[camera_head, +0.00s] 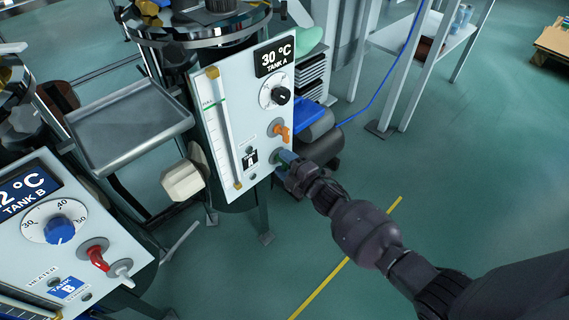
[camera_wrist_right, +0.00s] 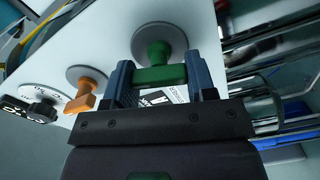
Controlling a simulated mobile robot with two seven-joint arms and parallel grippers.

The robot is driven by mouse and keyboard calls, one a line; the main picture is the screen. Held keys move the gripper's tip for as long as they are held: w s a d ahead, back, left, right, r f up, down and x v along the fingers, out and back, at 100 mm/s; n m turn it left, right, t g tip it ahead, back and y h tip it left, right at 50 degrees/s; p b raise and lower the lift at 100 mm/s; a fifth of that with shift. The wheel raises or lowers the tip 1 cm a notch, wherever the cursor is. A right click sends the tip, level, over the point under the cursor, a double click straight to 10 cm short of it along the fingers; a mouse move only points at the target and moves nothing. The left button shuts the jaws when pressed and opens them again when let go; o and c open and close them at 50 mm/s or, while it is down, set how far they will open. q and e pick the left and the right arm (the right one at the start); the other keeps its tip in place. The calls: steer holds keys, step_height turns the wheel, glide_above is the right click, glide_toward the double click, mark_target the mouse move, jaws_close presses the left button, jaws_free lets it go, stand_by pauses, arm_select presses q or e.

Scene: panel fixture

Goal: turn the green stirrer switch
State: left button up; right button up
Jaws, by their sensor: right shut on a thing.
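The green stirrer switch (camera_wrist_right: 160,62) sits on a round grey plate on the Tank A panel (camera_head: 209,95). In the right wrist view its crossbar lies between the two blue fingers of my right gripper (camera_wrist_right: 160,78), which is shut on it. In the head view my right gripper (camera_head: 285,161) reaches the lower right of the panel and hides most of the switch. My left gripper is not in either view.
Above the green switch are an orange switch (camera_head: 281,131) and a black dial (camera_head: 281,96). The Tank B panel (camera_head: 20,233), with a blue dial (camera_head: 59,229) and red switch (camera_head: 97,258), stands lower left. A grey tray (camera_head: 130,118) lies between. Open floor is right.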

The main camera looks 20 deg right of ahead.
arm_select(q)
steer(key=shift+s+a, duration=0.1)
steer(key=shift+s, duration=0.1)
arm_select(e)
steer(key=shift+f+n, duration=0.1)
steer(key=shift+n, duration=1.5)
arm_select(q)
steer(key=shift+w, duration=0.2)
arm_select(e)
steer(key=o, duration=0.9)
steer(key=shift+o, duration=0.2)
steer(key=shift+s, duration=0.1)
steer(key=shift+s+d, duration=0.15)
steer(key=shift+s, duration=0.05)
arm_select(q)
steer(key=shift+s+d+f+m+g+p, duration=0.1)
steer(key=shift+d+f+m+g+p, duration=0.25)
steer(key=shift+p, duration=0.8)
arm_select(e)
steer(key=v, duration=1)
steer(key=shift+s, duration=0.15)
